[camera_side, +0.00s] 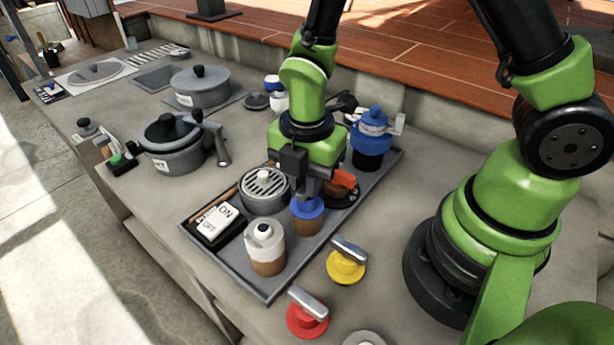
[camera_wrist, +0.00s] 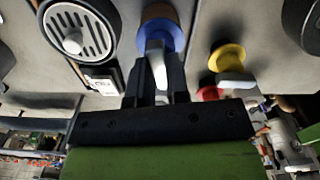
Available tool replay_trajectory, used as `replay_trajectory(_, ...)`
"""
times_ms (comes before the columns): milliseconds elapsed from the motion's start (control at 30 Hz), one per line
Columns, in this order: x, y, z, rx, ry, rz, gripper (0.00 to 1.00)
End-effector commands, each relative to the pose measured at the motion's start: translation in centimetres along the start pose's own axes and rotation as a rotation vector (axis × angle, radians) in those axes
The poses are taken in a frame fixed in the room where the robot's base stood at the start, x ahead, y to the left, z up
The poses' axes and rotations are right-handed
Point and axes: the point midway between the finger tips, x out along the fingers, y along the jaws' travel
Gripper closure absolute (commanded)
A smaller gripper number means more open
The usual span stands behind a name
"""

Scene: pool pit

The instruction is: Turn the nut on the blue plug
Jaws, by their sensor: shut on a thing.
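The blue plug (camera_side: 307,211) stands upright in the grey tray, with a blue top over a brown lower part. It also shows in the wrist view (camera_wrist: 172,37), near the top middle. My gripper (camera_side: 309,190) points down right above it. In the wrist view the two dark fingers of my gripper (camera_wrist: 158,72) are shut on the pale grey nut (camera_wrist: 154,50) on the plug's blue face. In the side view the nut is mostly hidden by the fingers.
In the tray (camera_side: 266,298) stand a round slotted grille (camera_side: 264,186), an ON switch block (camera_side: 217,221) and a white-topped plug (camera_side: 265,240). An orange-handled valve (camera_side: 343,179) is close at the right. Yellow (camera_side: 345,268) and red (camera_side: 307,318) knobs stand outside the tray.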

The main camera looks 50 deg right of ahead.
Motion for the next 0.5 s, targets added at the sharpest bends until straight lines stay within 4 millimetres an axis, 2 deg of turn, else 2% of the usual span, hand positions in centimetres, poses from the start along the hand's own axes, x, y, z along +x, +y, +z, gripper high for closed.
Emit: replay_trajectory(500,0.0,-0.01,-0.01,0.491,0.0,0.0,1.0)
